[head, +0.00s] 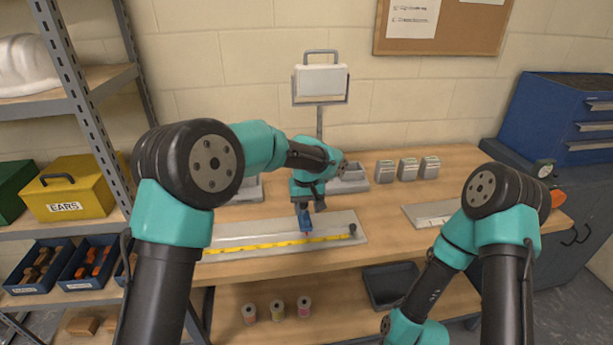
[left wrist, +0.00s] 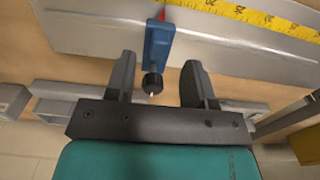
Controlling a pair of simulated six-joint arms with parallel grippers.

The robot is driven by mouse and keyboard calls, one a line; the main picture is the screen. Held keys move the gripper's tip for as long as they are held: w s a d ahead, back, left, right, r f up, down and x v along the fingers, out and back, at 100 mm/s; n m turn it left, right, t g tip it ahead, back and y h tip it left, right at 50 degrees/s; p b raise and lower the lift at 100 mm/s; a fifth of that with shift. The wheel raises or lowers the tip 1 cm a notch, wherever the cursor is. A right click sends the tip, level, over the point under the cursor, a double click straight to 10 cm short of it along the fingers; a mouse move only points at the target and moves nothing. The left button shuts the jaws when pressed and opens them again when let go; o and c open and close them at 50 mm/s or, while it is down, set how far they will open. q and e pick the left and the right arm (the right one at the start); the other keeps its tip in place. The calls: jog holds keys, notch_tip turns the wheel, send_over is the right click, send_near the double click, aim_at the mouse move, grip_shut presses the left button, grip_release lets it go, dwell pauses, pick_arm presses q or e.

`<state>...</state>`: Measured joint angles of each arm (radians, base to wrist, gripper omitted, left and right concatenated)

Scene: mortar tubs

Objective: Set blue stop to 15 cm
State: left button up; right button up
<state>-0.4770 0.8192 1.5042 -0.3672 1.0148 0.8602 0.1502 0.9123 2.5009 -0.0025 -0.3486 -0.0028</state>
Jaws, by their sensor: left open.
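The blue stop (head: 305,221) sits on a grey metal plate (head: 349,218) along the yellow measuring tape (head: 260,245). In the left wrist view, the blue stop (left wrist: 158,45) has a black knob (left wrist: 152,83) at its near end and a red tip (left wrist: 163,14) beside the tape (left wrist: 255,16). My left gripper (head: 312,206) is open just behind the stop. In the left wrist view my left gripper (left wrist: 159,62) has one finger on each side of the stop, with gaps on both sides. The tape figures are too small to read surely. My right gripper is out of view.
Several grey boxes (head: 408,169) and a stand with a white panel (head: 320,80) are at the back. A second pale plate (head: 425,214) lies right. A black tray (head: 390,285) and spools (head: 277,310) are below.

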pick_arm(q)
notch_tip(320, 180, up, 12)
dwell(0.4)
jog(key=shift+f, duration=0.15)
